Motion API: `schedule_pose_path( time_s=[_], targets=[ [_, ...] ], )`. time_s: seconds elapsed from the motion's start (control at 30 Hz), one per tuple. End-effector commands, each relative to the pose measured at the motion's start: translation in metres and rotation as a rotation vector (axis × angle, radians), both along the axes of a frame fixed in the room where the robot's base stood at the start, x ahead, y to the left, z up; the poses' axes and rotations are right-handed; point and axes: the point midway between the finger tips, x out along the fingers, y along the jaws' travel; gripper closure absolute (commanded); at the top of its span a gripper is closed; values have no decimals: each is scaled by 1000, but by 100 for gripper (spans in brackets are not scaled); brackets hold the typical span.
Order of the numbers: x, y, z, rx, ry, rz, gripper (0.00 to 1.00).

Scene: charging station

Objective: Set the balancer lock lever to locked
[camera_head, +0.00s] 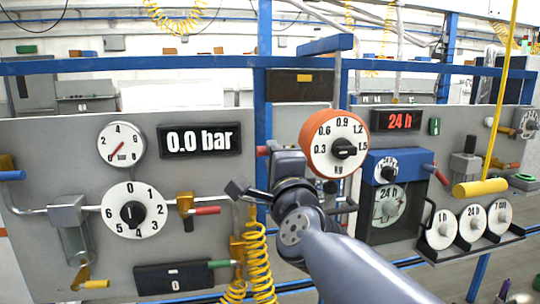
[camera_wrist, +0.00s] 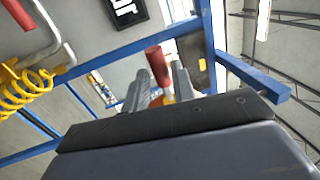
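The balancer is the orange round unit (camera_head: 335,143) with a kg dial and a black knob, right of my gripper in the head view. Its lock lever seems to be the red handle (camera_head: 262,150) sticking out left of it; most of the lever is hidden behind my gripper. My gripper (camera_head: 284,153) is at this handle. In the wrist view the red handle (camera_wrist: 157,65) stands between the two grey fingers (camera_wrist: 160,85), which are close together on either side of it. A bit of orange shows behind them. Lock markings are not visible.
A blue post (camera_head: 263,90) and crossbar (camera_head: 160,62) run close by. Yellow coiled hose (camera_head: 258,265) hangs below left. A blue unit (camera_head: 400,170) and a yellow pull handle (camera_head: 480,187) are at right.

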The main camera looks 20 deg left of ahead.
Motion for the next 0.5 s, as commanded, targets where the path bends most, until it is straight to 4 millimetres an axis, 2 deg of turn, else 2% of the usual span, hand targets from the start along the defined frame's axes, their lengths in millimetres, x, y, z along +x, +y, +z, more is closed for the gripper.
schedule_pose_path(
  time_s=[0.2, 0.5],
  targets=[
    [-35, -20, -8, 1, -1, 2, 75],
    [-60, -36, -14, 1, 0, 1, 75]
  ],
)
